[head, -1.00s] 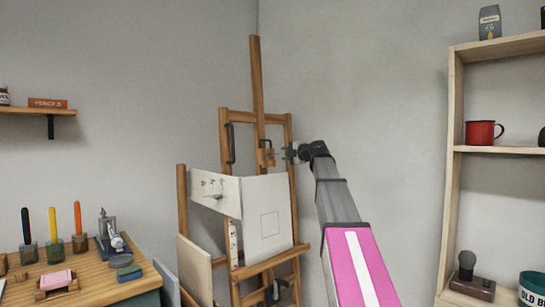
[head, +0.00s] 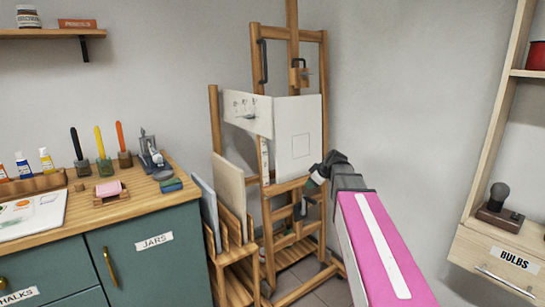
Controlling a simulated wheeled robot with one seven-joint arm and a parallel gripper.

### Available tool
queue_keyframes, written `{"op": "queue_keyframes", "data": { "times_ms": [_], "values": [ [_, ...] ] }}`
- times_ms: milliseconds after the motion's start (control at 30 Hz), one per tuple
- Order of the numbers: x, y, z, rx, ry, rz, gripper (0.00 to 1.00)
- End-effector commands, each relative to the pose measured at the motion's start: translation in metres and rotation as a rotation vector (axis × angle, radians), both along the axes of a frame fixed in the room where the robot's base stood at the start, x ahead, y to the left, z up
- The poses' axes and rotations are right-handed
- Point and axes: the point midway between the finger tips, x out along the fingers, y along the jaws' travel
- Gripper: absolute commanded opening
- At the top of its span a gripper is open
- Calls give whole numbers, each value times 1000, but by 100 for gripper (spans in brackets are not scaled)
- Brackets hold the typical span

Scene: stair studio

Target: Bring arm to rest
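My arm, with a pink and white upper link, reaches in from the lower right in the head view. My gripper (head: 313,182) is at its far end, small and dark, in front of the lower part of the wooden easel (head: 324,120). Its fingers are too small and partly turned away to tell whether they are open or shut. I see nothing clearly held. A white canvas (head: 298,155) with a drawn square stands on the easel, just above and left of the gripper.
A green cabinet (head: 160,255) with a wooden top holding jars and paints stands at left. A rack (head: 235,275) with upright boards sits beside the easel. A wooden shelf unit (head: 490,150) with a bulb drawer (head: 500,260) stands at right. The wall between easel and shelf is bare.

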Motion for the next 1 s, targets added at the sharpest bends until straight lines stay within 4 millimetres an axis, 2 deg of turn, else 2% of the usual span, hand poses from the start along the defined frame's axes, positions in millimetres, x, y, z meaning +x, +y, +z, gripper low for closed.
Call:
{"op": "queue_keyframes", "data": {
  "times_ms": [33, 200, 500, 600, 733, 833, 1000],
  "values": [
    [-20, 1, -25, 7, 71, -50, 34],
    [-71, 1, -95, 18, 288, -249, 34],
    [-173, -7, -193, -32, 594, -647, 34],
    [-203, -12, -215, -58, 658, -774, 34],
    [-231, -17, -234, -88, 709, -897, 34],
    [-242, -19, -241, -100, 726, -950, 34],
    [-245, -20, -244, -106, 733, -976, 34]
  ]
}}
